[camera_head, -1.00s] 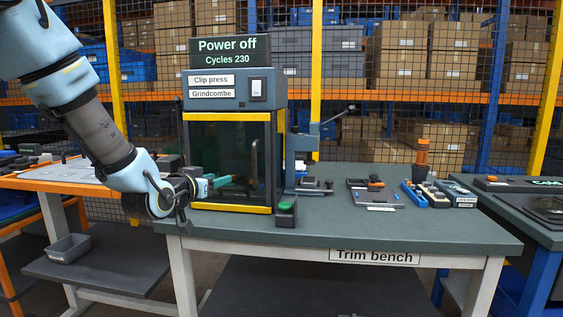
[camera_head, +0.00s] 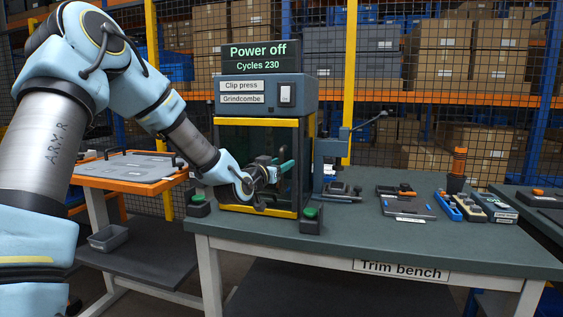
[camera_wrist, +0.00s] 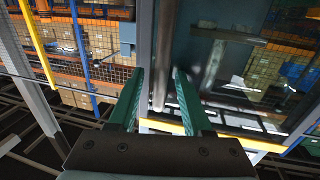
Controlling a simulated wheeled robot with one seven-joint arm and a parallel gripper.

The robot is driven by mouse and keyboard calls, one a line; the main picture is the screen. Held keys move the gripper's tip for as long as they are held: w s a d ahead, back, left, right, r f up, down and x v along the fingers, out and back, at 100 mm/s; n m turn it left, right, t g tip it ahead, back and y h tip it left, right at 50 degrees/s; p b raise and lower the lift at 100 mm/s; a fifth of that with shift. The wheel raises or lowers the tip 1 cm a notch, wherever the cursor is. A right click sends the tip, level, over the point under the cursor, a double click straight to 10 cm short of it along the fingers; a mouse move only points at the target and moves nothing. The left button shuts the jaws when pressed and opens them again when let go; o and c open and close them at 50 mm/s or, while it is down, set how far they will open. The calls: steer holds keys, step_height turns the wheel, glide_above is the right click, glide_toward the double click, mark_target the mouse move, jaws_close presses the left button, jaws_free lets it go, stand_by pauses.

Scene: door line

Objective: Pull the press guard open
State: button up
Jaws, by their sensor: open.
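The clip press (camera_head: 264,95) stands on the trim bench, and its sign reads "Power off". Its guard (camera_head: 240,136) is a dark see-through panel between yellow strips and looks shut. My gripper (camera_head: 286,166) is in front of the right part of the guard, with its green fingers towards it. In the wrist view the guard's upright grey bar handle (camera_wrist: 163,65) shows between the fingertips of my open gripper (camera_wrist: 160,74). I see no finger pressing on the bar, and I cannot tell how deep it lies between them. In the head view my gripper covers most of the handle.
Green-topped button boxes stand at the press's front right (camera_head: 311,220) and front left (camera_head: 198,204). A lever tool (camera_head: 328,160) stands close to the right. Small tools lie further right on the trim bench (camera_head: 370,235). An orange-edged table (camera_head: 125,172) stands at the left.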

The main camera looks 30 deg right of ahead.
steer(key=shift+w+d, duration=0.15)
jaws_close()
stand_by(0.4)
stand_by(1.0)
